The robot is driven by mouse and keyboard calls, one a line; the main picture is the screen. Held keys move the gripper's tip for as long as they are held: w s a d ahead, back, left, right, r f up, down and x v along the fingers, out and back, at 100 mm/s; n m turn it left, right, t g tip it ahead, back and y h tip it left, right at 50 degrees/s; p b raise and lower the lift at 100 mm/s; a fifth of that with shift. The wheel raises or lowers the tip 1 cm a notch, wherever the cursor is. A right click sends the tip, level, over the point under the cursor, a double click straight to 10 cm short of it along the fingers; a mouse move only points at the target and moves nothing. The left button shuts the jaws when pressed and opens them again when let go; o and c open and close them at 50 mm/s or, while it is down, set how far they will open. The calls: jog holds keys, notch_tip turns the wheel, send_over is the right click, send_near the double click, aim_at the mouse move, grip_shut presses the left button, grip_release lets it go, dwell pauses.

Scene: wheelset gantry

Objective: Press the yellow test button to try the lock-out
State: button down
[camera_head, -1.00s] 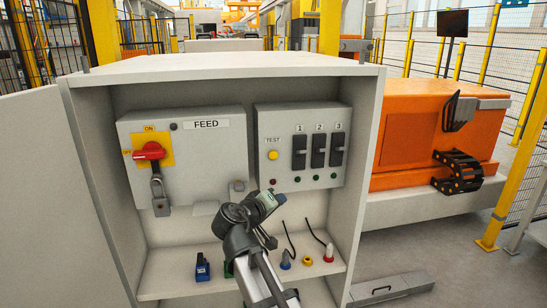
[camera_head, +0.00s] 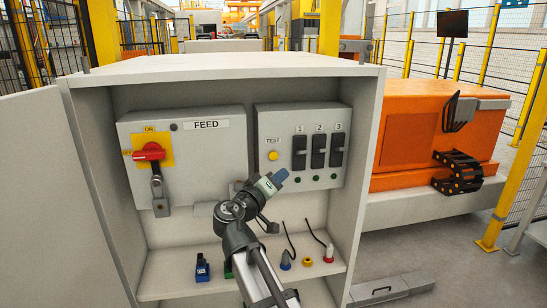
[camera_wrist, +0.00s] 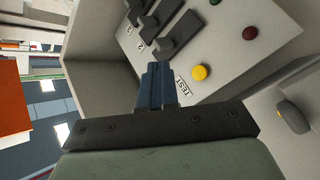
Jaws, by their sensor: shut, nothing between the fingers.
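The round yellow test button (camera_head: 273,156) sits under a TEST label on the grey switch box (camera_head: 325,122) inside the cabinet. In the wrist view the yellow button (camera_wrist: 200,72) is to the right of the fingertips, beside the TEST label (camera_wrist: 184,87). My gripper (camera_head: 280,176) is shut and empty, its dark blue tips just below the button in the head view. In the wrist view my gripper (camera_wrist: 155,70) points toward the box face, and a gap shows between tips and button. The FEED box (camera_head: 190,160) carries a red rotary handle (camera_head: 149,152) with a padlock (camera_head: 159,190) hanging below.
Three black switches (camera_head: 318,150) numbered 1 to 3 stand right of the button. A red lamp (camera_wrist: 249,33) shows in the wrist view. The cabinet side wall (camera_head: 357,170) bounds the right.

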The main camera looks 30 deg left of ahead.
aim_at(273, 155)
jog(key=shift+w+a, duration=3.1)
jog(key=shift+w+a, duration=0.3)
jog(key=shift+w+a, duration=0.3)
dwell(1.1)
jog(key=shift+s+d, duration=0.1)
jog(key=shift+d, duration=0.05)
jog(key=shift+s+d, duration=0.45)
jog(key=shift+s, duration=0.05)
jog(key=shift+d, duration=0.1)
dwell(0.4)
